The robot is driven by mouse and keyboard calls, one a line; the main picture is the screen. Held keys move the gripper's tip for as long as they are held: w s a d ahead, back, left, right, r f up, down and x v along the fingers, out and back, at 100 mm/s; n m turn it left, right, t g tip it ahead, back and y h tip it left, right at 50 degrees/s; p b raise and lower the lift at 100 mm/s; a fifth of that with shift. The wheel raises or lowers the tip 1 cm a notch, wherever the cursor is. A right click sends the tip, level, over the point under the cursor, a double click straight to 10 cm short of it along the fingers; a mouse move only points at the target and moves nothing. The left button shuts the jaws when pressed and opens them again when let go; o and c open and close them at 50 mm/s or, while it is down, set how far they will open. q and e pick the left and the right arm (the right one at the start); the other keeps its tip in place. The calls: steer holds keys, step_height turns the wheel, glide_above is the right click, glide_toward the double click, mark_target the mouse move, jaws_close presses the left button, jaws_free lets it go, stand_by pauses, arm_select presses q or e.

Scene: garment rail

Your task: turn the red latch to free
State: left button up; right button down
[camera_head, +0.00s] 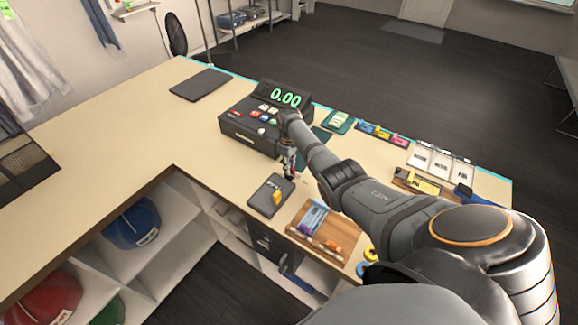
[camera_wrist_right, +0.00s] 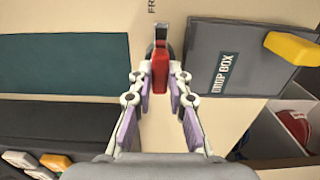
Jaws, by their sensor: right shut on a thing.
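The red latch (camera_wrist_right: 160,72) shows in the right wrist view, between the fingertips of my right gripper (camera_wrist_right: 160,88). The fingers close on it from both sides. A dark metal piece sits at its far end, by printed letters starting "FR" on the counter, cut off by the picture's edge. In the head view my right gripper (camera_head: 289,165) reaches down to the counter between the cash register and the dark box, and the latch is mostly hidden there. My left gripper is not in view.
The dark box (camera_head: 268,200) with a yellow piece lies close beside the gripper. The cash register (camera_head: 245,134) reading 0.00 stands behind it. A wooden tray (camera_head: 325,234) lies nearer the front edge. The counter's left part (camera_head: 130,125) is largely clear.

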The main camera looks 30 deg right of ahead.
steer(key=shift+w+r, duration=0.1)
steer(key=shift+r, duration=0.05)
steer(key=c, duration=1.3)
jaws_free()
step_height(320, 180, up, 12)
steer(key=shift+f, duration=0.1)
